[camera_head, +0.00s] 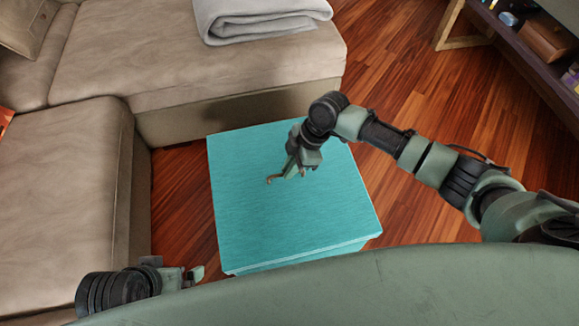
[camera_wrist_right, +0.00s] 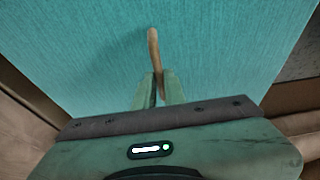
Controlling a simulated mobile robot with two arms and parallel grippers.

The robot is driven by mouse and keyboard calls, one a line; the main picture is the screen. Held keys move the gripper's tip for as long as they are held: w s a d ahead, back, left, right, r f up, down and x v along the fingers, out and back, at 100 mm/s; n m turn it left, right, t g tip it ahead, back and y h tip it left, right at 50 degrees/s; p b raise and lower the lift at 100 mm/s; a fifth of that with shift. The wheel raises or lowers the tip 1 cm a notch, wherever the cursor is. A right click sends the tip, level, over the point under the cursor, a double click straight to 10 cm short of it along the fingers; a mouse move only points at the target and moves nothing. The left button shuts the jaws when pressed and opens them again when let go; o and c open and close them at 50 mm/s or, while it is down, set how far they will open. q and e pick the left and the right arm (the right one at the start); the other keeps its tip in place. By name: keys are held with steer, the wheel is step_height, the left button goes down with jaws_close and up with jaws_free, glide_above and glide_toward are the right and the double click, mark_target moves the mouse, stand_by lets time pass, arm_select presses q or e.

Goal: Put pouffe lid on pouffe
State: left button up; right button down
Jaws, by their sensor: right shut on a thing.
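The turquoise pouffe lid (camera_head: 285,215) is a flat square in the middle of the head view. It lies over the turquoise pouffe (camera_head: 300,258), whose side shows only as a thin strip below the lid's near edge. I cannot tell whether the lid is fully seated. My right gripper (camera_head: 284,174) is over the lid's middle, shut on its small tan handle (camera_wrist_right: 153,48). In the right wrist view the gripper's fingertips (camera_wrist_right: 160,88) close around the handle's near end. My left gripper (camera_head: 187,277) is at the lower left, apart from the pouffe; its jaw opening is unclear.
A beige sofa (camera_head: 190,60) borders the pouffe at the left and back, with a folded grey blanket (camera_head: 260,18) on it. A dark shelf unit (camera_head: 530,50) stands at the upper right. Wooden floor (camera_head: 410,75) is clear between the sofa and the shelf.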

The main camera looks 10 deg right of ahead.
arm_select(q)
steer(key=shift+w+d+f+b, duration=0.1)
steer(key=shift+w+f+b, duration=0.25)
steer(key=shift+b, duration=0.1)
arm_select(e)
steer(key=shift+f, duration=0.8)
steer(key=c, duration=1.4)
jaws_free()
steer(key=shift+s+f, duration=0.1)
steer(key=shift+f, duration=0.1)
steer(key=p+v, duration=0.2)
steer(key=v, duration=0.5)
steer(key=shift+d+r, duration=0.1)
steer(key=shift+r, duration=0.25)
steer(key=shift+d+r, duration=0.1)
steer(key=shift+r, duration=0.05)
arm_select(q)
steer(key=shift+s+r, duration=0.3)
steer(key=shift+r, duration=0.25)
steer(key=shift+r, duration=0.1)
